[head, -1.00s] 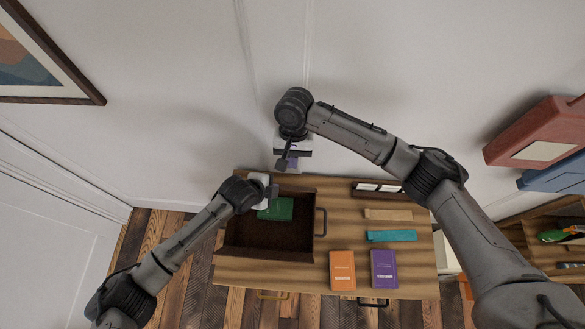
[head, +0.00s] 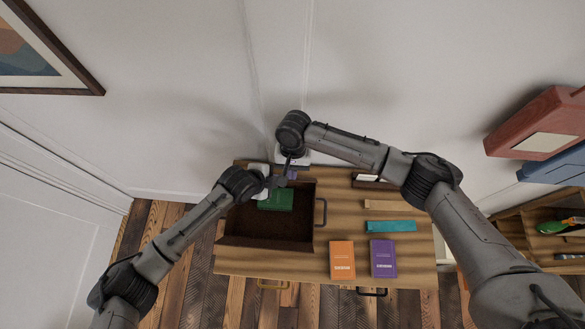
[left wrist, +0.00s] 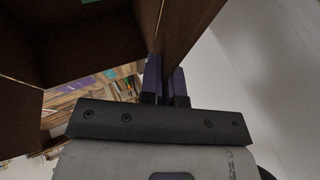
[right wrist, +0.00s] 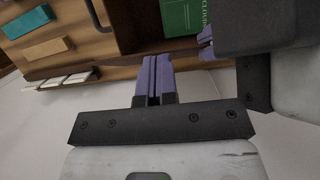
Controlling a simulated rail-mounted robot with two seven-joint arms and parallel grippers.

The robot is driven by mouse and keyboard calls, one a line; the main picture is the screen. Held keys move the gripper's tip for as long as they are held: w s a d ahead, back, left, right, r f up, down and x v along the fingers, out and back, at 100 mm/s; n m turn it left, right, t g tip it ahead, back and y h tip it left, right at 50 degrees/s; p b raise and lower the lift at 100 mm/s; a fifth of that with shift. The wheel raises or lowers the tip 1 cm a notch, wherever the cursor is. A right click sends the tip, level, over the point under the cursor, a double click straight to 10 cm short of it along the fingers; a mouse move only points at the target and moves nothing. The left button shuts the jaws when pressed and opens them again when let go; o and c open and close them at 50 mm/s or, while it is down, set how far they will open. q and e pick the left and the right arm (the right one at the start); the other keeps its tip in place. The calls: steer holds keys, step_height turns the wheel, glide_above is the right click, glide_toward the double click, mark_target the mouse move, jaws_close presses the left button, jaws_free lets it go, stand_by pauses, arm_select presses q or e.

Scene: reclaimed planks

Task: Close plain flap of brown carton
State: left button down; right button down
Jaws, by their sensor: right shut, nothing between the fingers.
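The open brown carton (head: 265,243) stands on the plank-top table, with a green book (head: 277,200) inside. A dark handle (head: 321,211) is on its right side. A plain brown strip runs along its near side; I cannot tell whether it is the plain flap or a wall. My left gripper (head: 277,181) is at the carton's far edge; in the left wrist view its fingers (left wrist: 165,82) straddle a brown carton panel (left wrist: 178,30). My right gripper (head: 291,170) is close beside it, just beyond the far edge, pointing down. Its fingers (right wrist: 153,80) are together and empty.
An orange book (head: 342,260), a purple book (head: 383,258), a teal block (head: 391,226) and a tan block (head: 388,204) lie right of the carton. The wall is close behind the table. Both grippers are very near each other.

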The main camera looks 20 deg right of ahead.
arm_select(q)
steer(key=shift+r, duration=0.1)
arm_select(e)
steer(key=shift+s+a+f+t, duration=0.15)
steer(key=shift+s+t, duration=0.05)
steer(key=shift+s, duration=0.15)
steer(key=shift+s+a+f+t, duration=0.15)
steer(key=shift+s+t, duration=0.05)
steer(key=shift+s, duration=0.15)
arm_select(q)
steer(key=shift+w+r, duration=0.1)
steer(key=c, duration=1.1)
jaws_free()
arm_select(e)
steer(key=shift+f, duration=0.1)
